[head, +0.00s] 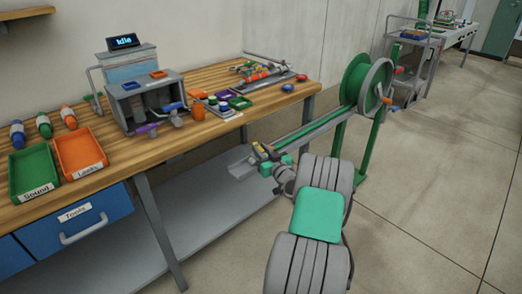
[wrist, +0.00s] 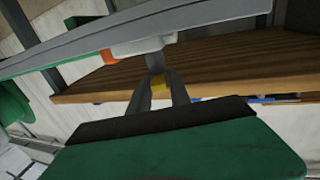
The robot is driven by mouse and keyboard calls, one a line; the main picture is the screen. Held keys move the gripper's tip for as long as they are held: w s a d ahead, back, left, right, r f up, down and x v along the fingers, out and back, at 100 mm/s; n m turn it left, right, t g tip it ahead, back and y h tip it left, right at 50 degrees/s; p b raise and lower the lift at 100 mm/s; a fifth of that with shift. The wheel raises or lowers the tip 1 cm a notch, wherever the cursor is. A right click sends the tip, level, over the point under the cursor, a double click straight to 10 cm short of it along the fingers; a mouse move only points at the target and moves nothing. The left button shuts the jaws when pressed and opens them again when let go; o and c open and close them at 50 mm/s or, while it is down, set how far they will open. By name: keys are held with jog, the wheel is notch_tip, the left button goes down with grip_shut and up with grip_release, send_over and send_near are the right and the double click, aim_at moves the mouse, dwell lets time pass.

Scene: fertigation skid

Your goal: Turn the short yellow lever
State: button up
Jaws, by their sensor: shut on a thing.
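The short yellow lever (wrist: 158,80) shows as a small yellow piece between my fingertips in the wrist view, just below a pale fitting (wrist: 140,47) on a long grey rail (wrist: 200,26). My gripper (wrist: 157,92) is shut on it, and the fingers hide part of it. In the head view my gripper (head: 268,156) is at the near end of the sloping rail (head: 318,122), beside the workbench. A bit of yellow shows there, but my gripper and wrist partly cover the spot, so the lever's angle is hard to tell.
The rail runs up to a green reel (head: 356,80) on a green stand. The wooden workbench (head: 215,128) on the left holds trays, tools and a grey device (head: 140,100). A grey shelf (head: 200,215) lies below it. The floor on the right is clear.

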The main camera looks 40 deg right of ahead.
grip_shut()
jog(key=b, duration=0.2)
jog(key=f+n+y+b, duration=0.1)
jog(key=b, duration=0.1)
jog(key=shift+d, duration=0.25)
jog(key=shift+d+n+y+b, duration=0.1)
jog(key=shift+n+y+b, duration=0.2)
jog(key=shift+y+b, duration=0.55)
jog(key=shift+d+r+n+y+b, duration=0.1)
jog(key=shift+r+n+y+b, duration=0.15)
jog(key=shift+n+y+b, duration=0.75)
jog(key=shift+r, duration=0.3)
jog(key=o, duration=0.7)
grip_release()
jog(key=shift+o, duration=0.2)
